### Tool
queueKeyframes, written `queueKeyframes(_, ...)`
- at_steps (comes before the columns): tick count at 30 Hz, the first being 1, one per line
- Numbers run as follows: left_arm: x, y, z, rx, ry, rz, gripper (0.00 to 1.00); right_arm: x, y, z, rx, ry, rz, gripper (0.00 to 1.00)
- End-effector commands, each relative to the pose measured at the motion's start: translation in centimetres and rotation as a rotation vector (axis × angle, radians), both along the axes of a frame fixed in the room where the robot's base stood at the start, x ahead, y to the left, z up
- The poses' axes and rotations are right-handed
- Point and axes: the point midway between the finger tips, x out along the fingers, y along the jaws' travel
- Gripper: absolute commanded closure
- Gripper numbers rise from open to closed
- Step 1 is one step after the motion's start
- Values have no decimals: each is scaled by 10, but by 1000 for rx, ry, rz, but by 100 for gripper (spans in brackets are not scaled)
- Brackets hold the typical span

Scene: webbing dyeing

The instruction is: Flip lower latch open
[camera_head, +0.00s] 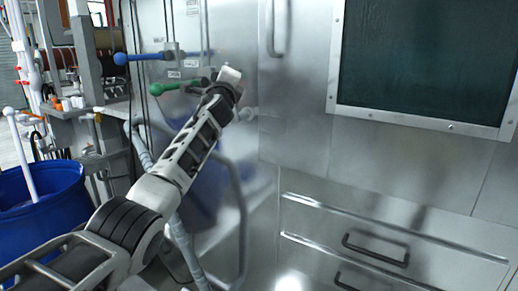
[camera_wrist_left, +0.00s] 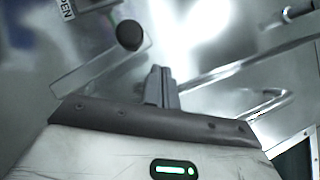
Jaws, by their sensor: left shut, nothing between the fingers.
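Two levers stick out from the steel panel in the head view. The upper one has a blue knob (camera_head: 121,58); the lower one has a green handle and knob (camera_head: 156,89). Which part the task calls the lower latch is not marked. My left arm reaches up across the panel, its end close to the right end of the green lever and partly covering that area. In the left wrist view my left gripper (camera_wrist_left: 160,76) is shut and empty, its fingertips pointing at the panel. A dark round knob (camera_wrist_left: 130,35) with some green beside it lies just beyond and left of the fingertips. Contact cannot be told.
A blue bin (camera_head: 45,195) with a white stick stands at the left. A bent metal pipe (camera_head: 240,200) runs below my arm. Steel drawers with a dark handle (camera_head: 376,249) and a dark window (camera_head: 425,60) are on the right. An upright handle (camera_head: 273,30) is above.

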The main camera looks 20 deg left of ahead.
Motion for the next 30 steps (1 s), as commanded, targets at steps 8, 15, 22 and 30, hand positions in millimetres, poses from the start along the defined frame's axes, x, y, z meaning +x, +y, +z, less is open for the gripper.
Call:
queueKeyframes(8,6,23,5,1,0,1,100,0,0,-4,-1,3,-1,64)
queueKeyframes(15,8,32,6,1,-1,0,100,0,-1,-5,-2,5,-1,64)
queueKeyframes(22,8,34,6,1,0,0,100,0,0,-4,-1,4,0,64)
queueKeyframes(30,8,34,6,1,0,0,100,0,0,-4,-1,3,0,64)
